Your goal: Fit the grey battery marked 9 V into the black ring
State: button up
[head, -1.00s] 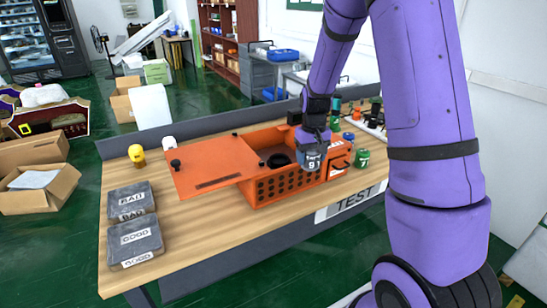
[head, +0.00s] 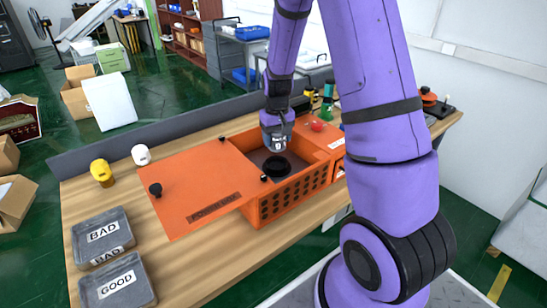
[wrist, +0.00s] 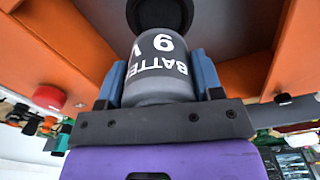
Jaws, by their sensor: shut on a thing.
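My gripper (wrist: 160,80) is shut on the grey battery (wrist: 160,60), which reads "BATTERY 9 V" in the wrist view. In the head view the battery (head: 277,141) hangs from my gripper inside the opening of the orange box. The black ring (head: 277,165) lies on the box's dark floor, just below and in front of the battery in the picture. In the wrist view the ring (wrist: 158,12) shows past the battery's far end. I cannot tell whether they touch.
The orange box (head: 285,205) stands on the wooden table, its flat lid (head: 185,190) open to the left. A red knob (head: 318,127) sits on its right part. Grey trays marked BAD (head: 103,233) and GOOD (head: 118,284), and yellow (head: 101,173) and white (head: 141,155) batteries, stand at left.

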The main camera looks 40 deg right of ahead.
notch_tip(320, 180, down, 7)
jog(key=shift+f, duration=0.15)
dwell(0.4)
jog(key=shift+s+f, duration=0.2)
jog(key=shift+f, duration=0.35)
jog(key=o, duration=1)
jog(key=shift+s+a, duration=0.1)
jog(key=shift+o, duration=0.8)
jog(key=r, duration=1.3)
jog(key=shift+w+r, duration=0.1)
jog(key=shift+w, duration=0.15)
notch_tip(320, 180, up, 8)
jog(key=t, duration=0.1)
send_over(277, 167)
jog(key=s+a, duration=0.3)
jog(key=a, duration=0.1)
jog(key=s+a+r+n+t, duration=0.15)
jog(key=s+a+r, duration=0.25)
jog(key=s+r, duration=0.4)
jog(key=s+a+r+t, duration=0.1)
jog(key=s+a+r, duration=0.1)
jog(key=s, duration=0.5)
jog(key=s+a+r+t, duration=0.1)
jog(key=s+a+r, duration=0.2)
jog(key=s+r, duration=0.2)
jog(key=shift+s+r+n+t, duration=0.2)
jog(key=shift+s+n+t, duration=0.15)
jog(key=shift+s, duration=1.15)
